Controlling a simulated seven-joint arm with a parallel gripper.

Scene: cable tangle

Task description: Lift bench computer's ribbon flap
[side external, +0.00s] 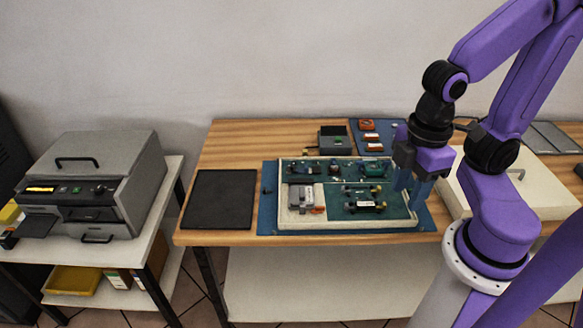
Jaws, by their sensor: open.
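The bench computer (345,227) appears to be the open, pale-rimmed case with green boards in the middle of the wooden bench. A grey block (300,197) sits in its front left part, and small parts stand on its boards. The ribbon flap is too small to make out. My gripper (408,197) is open, fingers pointing down, at the right end of the case. It looks empty. I cannot tell whether the fingertips touch the case, and the gripper hides part of its right end.
The case lies on a blue mat (268,207). A black pad (220,198) lies to its left. A small dark box (334,140) and a blue tray with labelled parts (366,127) stand behind. A pale panel with a handle (533,190) lies right. A grey machine (97,170) stands far left.

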